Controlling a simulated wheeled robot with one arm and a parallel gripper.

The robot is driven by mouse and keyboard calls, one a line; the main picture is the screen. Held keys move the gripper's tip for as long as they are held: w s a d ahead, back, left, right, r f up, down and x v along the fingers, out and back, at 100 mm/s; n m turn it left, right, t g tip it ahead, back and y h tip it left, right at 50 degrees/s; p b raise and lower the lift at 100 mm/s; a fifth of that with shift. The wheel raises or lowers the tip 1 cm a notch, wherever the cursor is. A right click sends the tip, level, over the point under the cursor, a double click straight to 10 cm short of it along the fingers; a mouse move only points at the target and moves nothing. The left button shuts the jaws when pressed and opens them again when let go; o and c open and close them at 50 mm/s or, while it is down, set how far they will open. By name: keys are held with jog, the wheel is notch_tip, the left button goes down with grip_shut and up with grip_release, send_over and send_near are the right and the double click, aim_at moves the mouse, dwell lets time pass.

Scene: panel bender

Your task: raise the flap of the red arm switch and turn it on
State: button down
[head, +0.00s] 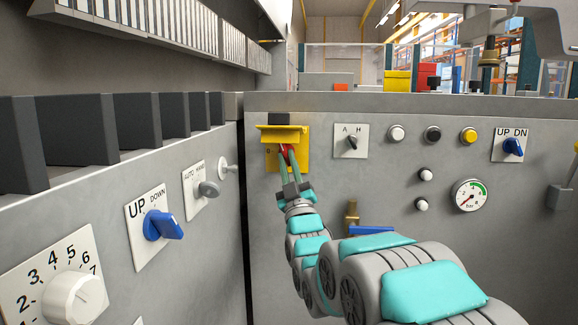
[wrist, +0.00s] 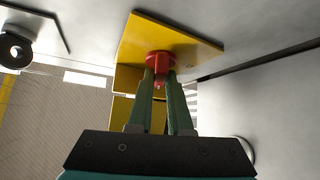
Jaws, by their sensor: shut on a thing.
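The red arm switch (head: 287,149) sits on a yellow plate (head: 273,161) on the grey front panel. Its yellow flap (head: 283,131) is up and sticks out above the switch. My gripper (head: 288,154) reaches in under the flap, with its two green fingers shut on the red switch handle. In the wrist view the red switch (wrist: 160,58) shows between the fingertips (wrist: 160,80), against the yellow plate (wrist: 148,34). Part of the flap (wrist: 124,80) shows behind the fingers there. A "0" mark shows left of the switch. The fingers hide much of the handle, so I cannot tell its turn position.
Right of the switch are an A/H selector (head: 351,142), several buttons, a pressure gauge (head: 470,195) and a blue UP/DN knob (head: 513,147). A side panel on the left carries a blue UP/DOWN knob (head: 163,226). A brass fitting (head: 352,214) stands close to my arm.

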jog(key=m+h, duration=0.2)
jog(key=shift+a+f+m+t, duration=0.1)
jog(key=shift+a+m+t, duration=0.1)
jog(key=shift+m+t, duration=0.15)
jog(key=shift+m+t+h, duration=0.25)
jog(key=shift+m+h, duration=0.25)
jog(key=shift+m, duration=0.05)
jog(key=c, duration=0.8)
grip_release()
jog(key=shift+c, duration=0.2)
jog(key=shift+s, duration=0.1)
jog(key=v, duration=0.7)
jog(key=shift+s+f+p, duration=0.2)
jog(key=shift+f+p, duration=0.05)
jog(key=shift+p, duration=0.2)
jog(key=shift+d, duration=0.1)
